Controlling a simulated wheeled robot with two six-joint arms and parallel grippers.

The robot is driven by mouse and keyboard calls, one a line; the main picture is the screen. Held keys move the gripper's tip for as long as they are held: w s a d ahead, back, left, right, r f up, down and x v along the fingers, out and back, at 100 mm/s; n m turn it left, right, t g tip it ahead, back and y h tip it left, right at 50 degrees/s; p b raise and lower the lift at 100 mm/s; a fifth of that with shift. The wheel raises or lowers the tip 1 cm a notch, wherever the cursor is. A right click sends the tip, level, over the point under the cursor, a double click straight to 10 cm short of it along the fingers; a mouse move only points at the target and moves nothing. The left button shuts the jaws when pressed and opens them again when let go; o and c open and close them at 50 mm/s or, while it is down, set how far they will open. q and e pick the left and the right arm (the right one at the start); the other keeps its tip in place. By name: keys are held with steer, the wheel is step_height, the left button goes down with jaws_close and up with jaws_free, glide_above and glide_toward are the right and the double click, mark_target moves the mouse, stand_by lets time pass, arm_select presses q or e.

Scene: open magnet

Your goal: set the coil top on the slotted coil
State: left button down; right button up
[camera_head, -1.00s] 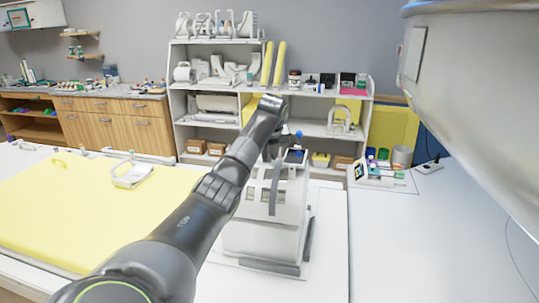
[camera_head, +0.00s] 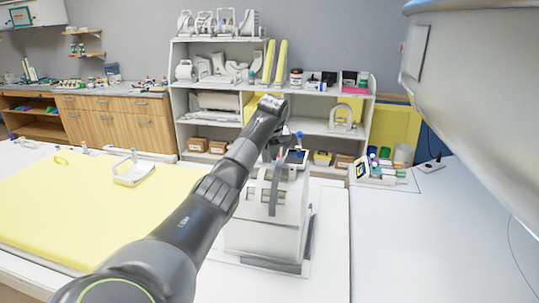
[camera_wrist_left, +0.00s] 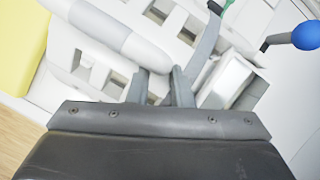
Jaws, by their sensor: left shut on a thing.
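The slotted coil (camera_head: 262,232), a white boxy body with window-like slots, stands on a pale base in the middle of the head view. Its slots (camera_wrist_left: 97,75) also show at the left of the wrist view. My left gripper (camera_head: 280,150) is above the coil's upper part, largely hidden by its own arm. In the wrist view the left gripper (camera_wrist_left: 160,76) is shut on a pale piece, apparently the coil top. Most of that piece is hidden, and I cannot tell whether it touches the coil. A grey curved strip (camera_head: 274,190) runs down the coil's front. My right gripper is out of view.
A large grey rounded body (camera_head: 480,90) overhangs the right. White shelves (camera_head: 220,120) with several parts stand behind.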

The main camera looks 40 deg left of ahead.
arm_select(q)
steer(key=shift+d+f, duration=0.1)
steer(key=shift+f, duration=0.35)
stand_by(0.3)
steer(key=c, duration=1.2)
jaws_free()
steer(key=shift+s+f+b, duration=0.1)
steer(key=shift+f+b, duration=0.1)
steer(key=shift+b, duration=0.1)
steer(key=p+v, duration=0.1)
steer(key=v, duration=1.1)
steer(key=shift+r, duration=0.2)
